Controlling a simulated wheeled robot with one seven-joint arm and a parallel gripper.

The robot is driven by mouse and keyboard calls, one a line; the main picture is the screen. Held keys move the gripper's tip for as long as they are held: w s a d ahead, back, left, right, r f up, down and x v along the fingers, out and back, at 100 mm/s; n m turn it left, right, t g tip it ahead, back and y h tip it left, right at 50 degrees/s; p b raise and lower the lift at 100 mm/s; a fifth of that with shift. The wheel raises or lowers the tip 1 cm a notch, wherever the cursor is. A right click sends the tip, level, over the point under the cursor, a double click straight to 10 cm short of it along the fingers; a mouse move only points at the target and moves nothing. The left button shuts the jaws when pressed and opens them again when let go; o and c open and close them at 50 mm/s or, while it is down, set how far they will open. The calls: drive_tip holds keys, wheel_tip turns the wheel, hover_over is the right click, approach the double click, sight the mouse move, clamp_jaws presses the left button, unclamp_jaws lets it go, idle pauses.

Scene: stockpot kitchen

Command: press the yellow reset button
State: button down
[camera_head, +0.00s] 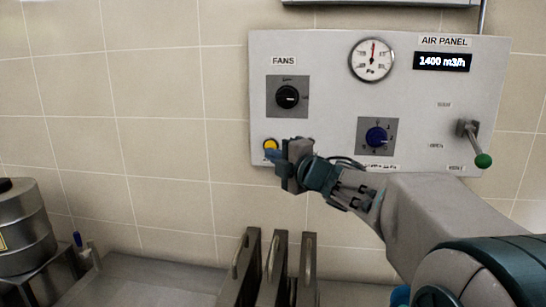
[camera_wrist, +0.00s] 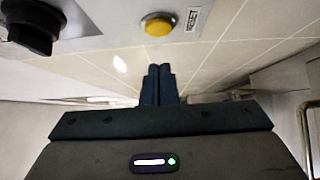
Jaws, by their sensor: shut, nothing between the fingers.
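The yellow reset button (camera_head: 270,145) is at the lower left of the grey air panel (camera_head: 330,85). In the wrist view the yellow button (camera_wrist: 157,25) shows at the top, with a "RESET" label (camera_wrist: 193,18) to its right. My gripper (camera_head: 270,153) is at the panel's lower left edge, overlapping the button's lower side in the head view. In the wrist view its shut fingers (camera_wrist: 158,72) appear below the button, with a gap in the picture between them. They hold nothing. I cannot tell whether they touch the panel.
A black fan knob (camera_head: 288,97) is above the button, and a blue knob (camera_head: 376,136) is to its right. A green-tipped lever (camera_head: 482,160) sticks out at the panel's right. Upright metal plates with handles (camera_head: 275,265) stand below. A steel pot (camera_head: 22,235) is at left.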

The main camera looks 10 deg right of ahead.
drive_tip(key=b+v, duration=0.1)
drive_tip(key=v, duration=0.8)
drive_tip(key=shift+d, duration=0.25)
